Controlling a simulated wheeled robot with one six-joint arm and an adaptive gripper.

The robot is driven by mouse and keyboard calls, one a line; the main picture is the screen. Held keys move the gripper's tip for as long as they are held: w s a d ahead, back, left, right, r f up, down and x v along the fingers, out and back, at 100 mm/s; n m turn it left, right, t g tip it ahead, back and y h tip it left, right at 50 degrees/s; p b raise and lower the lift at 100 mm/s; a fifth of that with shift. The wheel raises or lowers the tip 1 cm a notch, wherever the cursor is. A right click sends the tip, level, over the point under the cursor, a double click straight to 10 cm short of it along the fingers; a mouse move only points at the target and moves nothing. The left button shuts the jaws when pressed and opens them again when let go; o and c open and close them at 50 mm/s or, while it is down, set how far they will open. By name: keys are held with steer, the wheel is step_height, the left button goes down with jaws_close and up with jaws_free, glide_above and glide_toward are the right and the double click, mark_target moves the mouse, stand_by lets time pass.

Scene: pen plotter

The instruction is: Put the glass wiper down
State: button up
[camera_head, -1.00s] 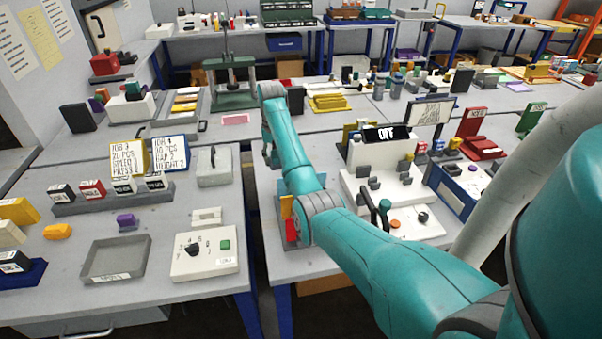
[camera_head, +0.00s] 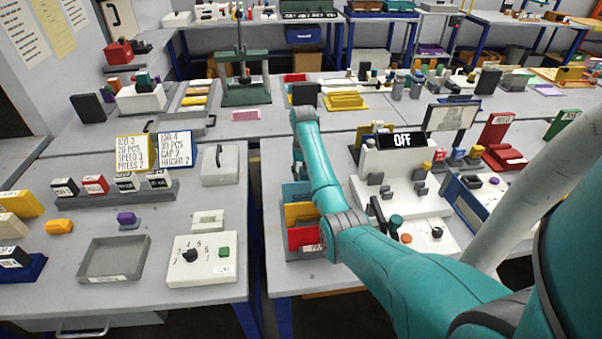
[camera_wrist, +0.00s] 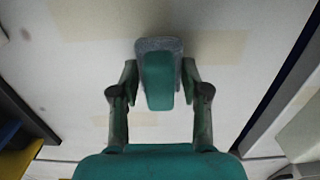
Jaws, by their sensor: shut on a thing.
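The glass wiper (camera_wrist: 160,78) shows in the wrist view as a green block with a grey, rounded pad edge around its far end. My gripper (camera_wrist: 159,76) has one finger on each side of it and is shut on it. Below it is a pale surface (camera_wrist: 85,80) with faint tan patches. I cannot tell whether the wiper touches this surface. In the head view my teal arm reaches over the right-hand table (camera_head: 270,215), and it hides the gripper and the wiper.
Blue, yellow and red bins (camera_head: 301,238) stand left of my arm. A white machine with an OFF display (camera_head: 402,140) stands to its right. A control box (camera_head: 201,262) and a grey tray (camera_head: 114,258) sit on the left table. A green press (camera_head: 243,85) stands behind.

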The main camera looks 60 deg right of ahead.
steer(key=o, duration=1.2)
steer(key=shift+o, duration=0.2)
